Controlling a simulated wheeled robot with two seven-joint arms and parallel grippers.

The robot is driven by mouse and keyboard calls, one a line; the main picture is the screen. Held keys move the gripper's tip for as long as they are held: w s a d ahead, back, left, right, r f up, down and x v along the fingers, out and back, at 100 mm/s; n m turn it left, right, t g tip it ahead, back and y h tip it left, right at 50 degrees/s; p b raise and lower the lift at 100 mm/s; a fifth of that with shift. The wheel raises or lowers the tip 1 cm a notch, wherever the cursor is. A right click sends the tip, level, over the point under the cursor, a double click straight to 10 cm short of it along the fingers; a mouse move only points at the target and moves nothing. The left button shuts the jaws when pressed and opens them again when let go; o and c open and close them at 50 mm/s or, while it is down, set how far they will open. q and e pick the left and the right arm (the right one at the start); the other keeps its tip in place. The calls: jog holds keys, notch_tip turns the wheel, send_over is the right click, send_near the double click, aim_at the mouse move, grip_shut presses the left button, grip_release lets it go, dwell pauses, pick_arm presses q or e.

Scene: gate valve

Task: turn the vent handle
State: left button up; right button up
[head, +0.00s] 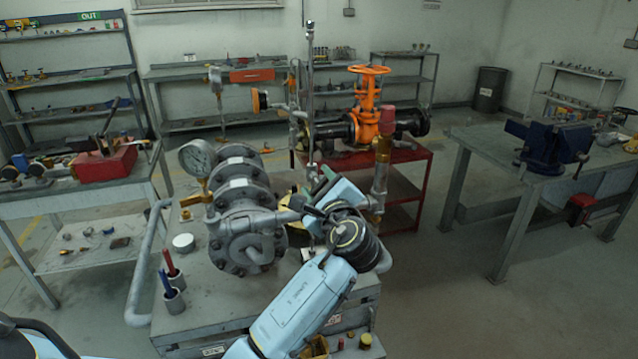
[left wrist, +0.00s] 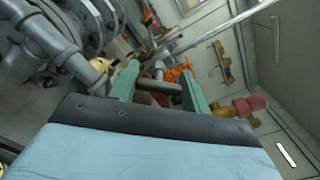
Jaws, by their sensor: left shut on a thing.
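My left gripper (head: 322,188) is at the pipework to the right of the grey flanged valve body (head: 245,215) on the workbench. In the left wrist view, its two green fingers (left wrist: 160,82) stand on either side of a thin grey bar (left wrist: 159,87), which looks like the vent handle, and they are shut on it. In the head view the handle is hidden behind my gripper and wrist. A brass fitting with a red cap (head: 386,125) stands just right of the gripper, and it also shows in the left wrist view (left wrist: 240,107). My right gripper is not in view.
A pressure gauge (head: 198,158) rises at the left of the valve body. A tall metal rod (head: 310,90) stands behind the gripper. An orange valve (head: 368,105) sits on a red cart (head: 412,175) behind. A bench with a blue vise (head: 548,145) is at right; the floor between is clear.

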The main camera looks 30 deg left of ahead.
pick_arm(q)
jog(key=n+b, duration=0.1)
jog(key=n, duration=0.2)
jog(key=shift+f+n, duration=0.15)
jog(key=shift+n, duration=0.15)
jog(key=shift+n+b, duration=0.75)
jog(key=shift+n, duration=1.25)
jog(key=o, duration=1)
jog(key=shift+c, duration=0.2)
jog(key=shift+s, duration=0.1)
jog(key=b+v, duration=0.1)
jog(key=v, duration=1.2)
